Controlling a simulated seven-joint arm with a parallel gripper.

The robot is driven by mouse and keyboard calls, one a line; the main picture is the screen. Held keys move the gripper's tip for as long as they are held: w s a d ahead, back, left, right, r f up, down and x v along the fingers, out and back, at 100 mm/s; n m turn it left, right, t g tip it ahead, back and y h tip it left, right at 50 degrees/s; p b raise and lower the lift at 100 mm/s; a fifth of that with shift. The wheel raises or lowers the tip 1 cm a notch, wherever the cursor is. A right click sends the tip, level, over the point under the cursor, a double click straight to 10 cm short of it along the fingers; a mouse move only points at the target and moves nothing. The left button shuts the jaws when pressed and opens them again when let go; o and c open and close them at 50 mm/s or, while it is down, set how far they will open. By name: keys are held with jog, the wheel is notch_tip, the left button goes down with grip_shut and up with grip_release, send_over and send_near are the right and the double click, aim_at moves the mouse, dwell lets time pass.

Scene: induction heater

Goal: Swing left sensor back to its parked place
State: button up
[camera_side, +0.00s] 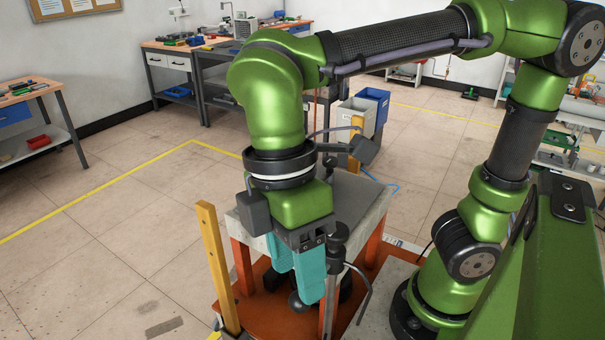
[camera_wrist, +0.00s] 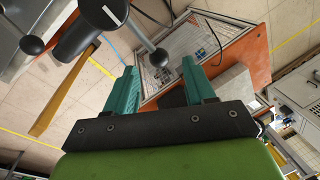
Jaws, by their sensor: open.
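The sensor appears to be the dark swing-arm assembly beside my gripper; I cannot tell for certain that it is the left one. In the side view its dark post (camera_side: 337,240) stands just right of my fingers. A dark ball knob (camera_side: 297,302) shows at the lower ends of my teal fingers. My gripper (camera_side: 293,284) points down and is open. In the wrist view the ball knob (camera_wrist: 158,57), on a thin rod from a dark round head (camera_wrist: 104,12), appears between the tips of my gripper (camera_wrist: 159,66). I cannot tell whether they touch.
A grey-topped stand (camera_side: 362,205) with orange legs is behind my gripper. A yellow upright bar (camera_side: 217,265) stands to the left. A second ball knob (camera_wrist: 32,45) shows at upper left in the wrist view. The floor at left is clear.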

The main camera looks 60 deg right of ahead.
notch_tip(320, 180, up, 13)
jog(key=w+d, duration=0.1)
jog(key=w, duration=0.1)
jog(key=shift+w, duration=0.1)
jog(key=w+d+f+m+t+y, duration=0.1)
jog(key=w+d+f+m+t, duration=0.4)
jog(key=f, duration=0.3)
jog(key=d+f+m+t, duration=0.1)
jog(key=d+f+m, duration=0.1)
jog(key=d+m, duration=0.2)
jog(key=d+f+m+t, duration=0.1)
jog(key=d+f+m, duration=0.2)
jog(key=d+m, duration=0.1)
jog(key=d+f+m+t, duration=0.2)
jog(key=d+m, duration=0.1)
jog(key=d, duration=0.2)
jog(key=shift+d+f+m, duration=0.1)
jog(key=shift+f+m, duration=0.1)
jog(key=shift+m, duration=0.2)
jog(key=shift+d+r, duration=0.1)
jog(key=shift+d, duration=0.05)
